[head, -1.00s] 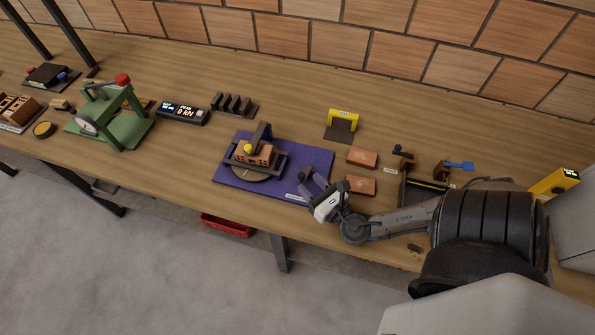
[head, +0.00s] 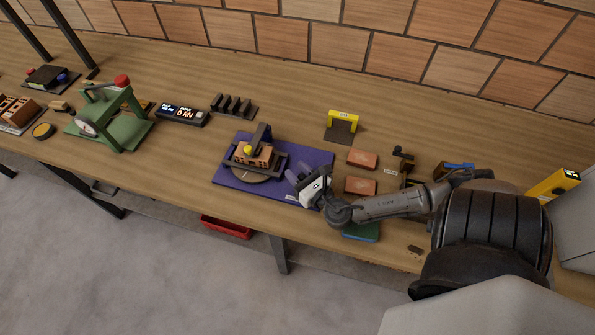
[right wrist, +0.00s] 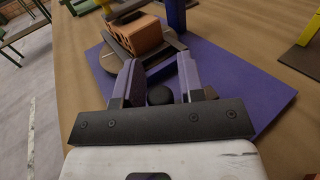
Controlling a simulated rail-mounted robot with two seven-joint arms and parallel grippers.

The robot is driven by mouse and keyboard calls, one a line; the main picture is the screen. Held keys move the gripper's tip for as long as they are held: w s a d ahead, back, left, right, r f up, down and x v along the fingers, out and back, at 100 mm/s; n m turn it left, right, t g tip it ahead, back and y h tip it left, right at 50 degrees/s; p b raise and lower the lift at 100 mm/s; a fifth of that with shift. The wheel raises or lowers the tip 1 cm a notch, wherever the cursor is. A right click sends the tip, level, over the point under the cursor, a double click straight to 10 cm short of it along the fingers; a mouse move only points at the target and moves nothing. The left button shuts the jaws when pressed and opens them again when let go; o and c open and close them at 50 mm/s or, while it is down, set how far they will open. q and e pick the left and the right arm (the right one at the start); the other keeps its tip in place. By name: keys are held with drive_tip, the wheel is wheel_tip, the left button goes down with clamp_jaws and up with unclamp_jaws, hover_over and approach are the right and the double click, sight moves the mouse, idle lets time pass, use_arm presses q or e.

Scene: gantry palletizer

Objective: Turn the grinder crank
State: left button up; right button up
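The grinder stands on a purple-blue base plate (head: 232,181) on the bench, with a round turntable, a dark frame and a perforated orange brick (head: 262,158) on it. The brick and turntable also show at the top of the right wrist view. My right gripper (head: 297,177) is over the right part of the plate. In the right wrist view its purple fingers (right wrist: 160,85) are apart, with a dark round knob (right wrist: 160,95), apparently the crank handle, between them. I see no clear contact with the knob. My gripper hides the knob in the head view. My left gripper is not in view.
Two orange bricks (head: 361,186) lie right of the plate, with a yellow gate-like stand (head: 343,122) behind. A green press (head: 113,124) and a display (head: 182,114) stand to the left. A green pad (head: 361,232) lies under my right arm. The bench's front edge is close.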

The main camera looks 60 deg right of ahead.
clamp_jaws()
drive_tip(key=shift+s+n+y, duration=0.1)
drive_tip(key=shift+n+y, duration=0.2)
drive_tip(key=shift+y, duration=0.1)
